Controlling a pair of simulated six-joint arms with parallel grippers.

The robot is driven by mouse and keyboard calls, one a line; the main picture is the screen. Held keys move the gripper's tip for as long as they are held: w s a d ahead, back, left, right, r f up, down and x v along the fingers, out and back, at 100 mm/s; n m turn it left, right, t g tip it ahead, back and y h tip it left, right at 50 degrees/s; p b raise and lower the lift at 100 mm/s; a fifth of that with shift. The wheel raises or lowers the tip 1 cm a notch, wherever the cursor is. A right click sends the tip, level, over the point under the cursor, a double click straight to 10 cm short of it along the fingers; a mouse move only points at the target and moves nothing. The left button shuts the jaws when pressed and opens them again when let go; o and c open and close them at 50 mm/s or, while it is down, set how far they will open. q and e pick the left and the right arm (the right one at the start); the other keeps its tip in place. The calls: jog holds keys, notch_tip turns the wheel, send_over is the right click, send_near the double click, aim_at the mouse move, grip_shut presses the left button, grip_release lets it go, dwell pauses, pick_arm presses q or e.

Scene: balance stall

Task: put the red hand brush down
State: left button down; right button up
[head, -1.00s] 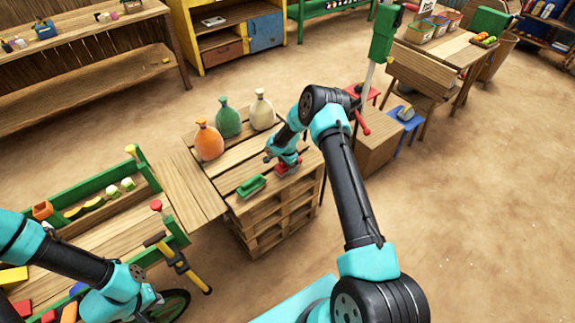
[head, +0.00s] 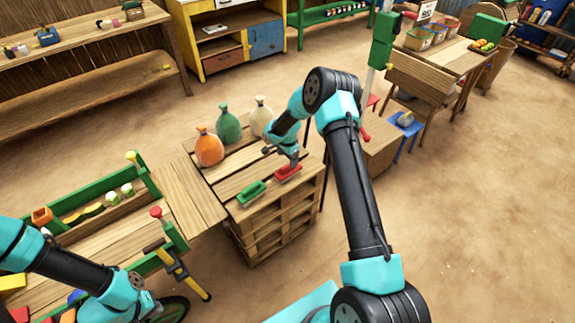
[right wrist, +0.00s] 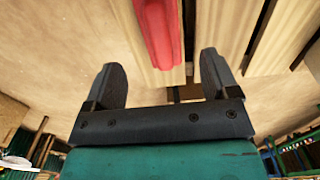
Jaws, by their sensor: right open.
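The red hand brush (head: 288,172) lies on the slatted wooden pallet stack (head: 226,174), near its right edge. In the right wrist view the red brush (right wrist: 160,30) shows beyond the fingertips, apart from them. My right gripper (head: 281,155) is open and empty just above the brush; both spread fingers show in the right wrist view (right wrist: 163,80). My left gripper (head: 148,304) is low at the left by the cart; its jaws are too unclear to read.
A green brush (head: 252,192) lies left of the red one. Orange (head: 209,149), green (head: 229,127) and cream (head: 261,118) sacks stand behind on the pallets. A green-framed cart (head: 150,180) is at the left. A wooden box (head: 385,145) is to the right.

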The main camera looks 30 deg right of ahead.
jog(key=shift+r, duration=1.35)
jog(key=s+a+f+n+y, duration=0.25)
jog(key=s+a+n, duration=0.25)
jog(key=s+a, duration=0.45)
jog(key=s+a+f+n+y, duration=0.25)
jog(key=s+a+n, duration=0.4)
jog(key=s, duration=0.55)
jog(key=s+a+r+n+h, duration=0.1)
jog(key=s+a+r+n, duration=0.1)
jog(key=s, duration=0.8)
jog(key=shift+s+a+n+t, duration=0.4)
jog(key=shift+n, duration=0.25)
